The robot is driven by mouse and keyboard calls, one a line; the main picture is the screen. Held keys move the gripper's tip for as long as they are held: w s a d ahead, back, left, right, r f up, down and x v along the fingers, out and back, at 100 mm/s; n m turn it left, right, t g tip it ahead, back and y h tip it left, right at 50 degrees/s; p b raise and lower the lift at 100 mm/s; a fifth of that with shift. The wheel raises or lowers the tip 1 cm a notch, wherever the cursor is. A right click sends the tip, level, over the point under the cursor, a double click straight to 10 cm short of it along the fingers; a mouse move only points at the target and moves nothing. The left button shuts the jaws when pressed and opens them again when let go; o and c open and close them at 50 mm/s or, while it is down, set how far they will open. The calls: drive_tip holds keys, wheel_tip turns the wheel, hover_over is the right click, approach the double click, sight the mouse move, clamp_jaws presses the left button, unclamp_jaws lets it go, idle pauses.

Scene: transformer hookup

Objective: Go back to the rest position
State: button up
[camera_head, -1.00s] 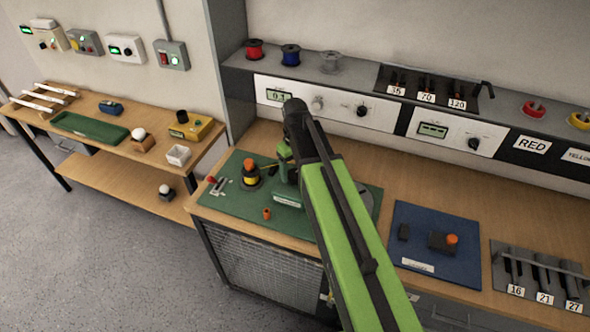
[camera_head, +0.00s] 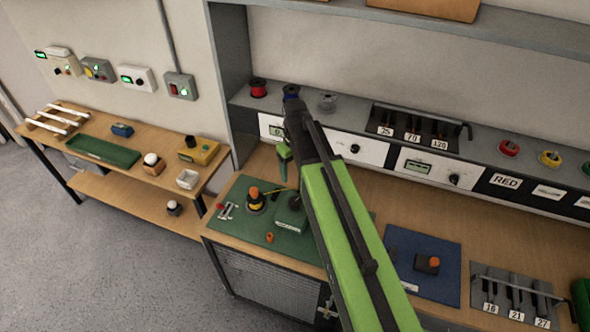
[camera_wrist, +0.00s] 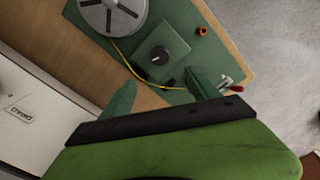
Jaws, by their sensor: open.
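My gripper (camera_head: 284,165) is above the back part of the green mat (camera_head: 240,238) on the main bench, with my green arm reaching in from the lower right. In the wrist view my gripper (camera_wrist: 160,88) shows two green fingers spread apart with nothing held between them. Beyond them lie the green mat, a green box with a black knob (camera_wrist: 160,56), a grey slotted disc (camera_wrist: 112,14) and a yellow wire (camera_wrist: 125,62). My arm hides part of the mat's right side in the head view.
On the mat are a black post with an orange top (camera_head: 255,198) and an orange ring (camera_head: 269,238). A blue mat (camera_head: 420,262) and a tool rack (camera_head: 515,292) lie to the right. Meter panels (camera_head: 430,168) line the back. A side bench (camera_head: 105,172) stands left; grey floor is clear.

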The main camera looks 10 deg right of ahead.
drive_tip(key=s+f+b, duration=0.1)
drive_tip(key=f+b, duration=0.3)
drive_tip(key=s+f+b, duration=0.2)
drive_tip(key=f+b, duration=0.2)
drive_tip(key=s+f+b, duration=0.1)
drive_tip(key=f+b, duration=0.3)
drive_tip(key=shift+s+f, duration=0.15)
drive_tip(key=shift+s, duration=0.15)
drive_tip(key=s+f+m+b, duration=0.2)
drive_tip(key=s+m+b, duration=0.1)
drive_tip(key=s, duration=0.3)
drive_tip(key=shift+s+f+m, duration=0.3)
drive_tip(key=shift+f+m, duration=0.1)
drive_tip(key=shift+m, duration=0.4)
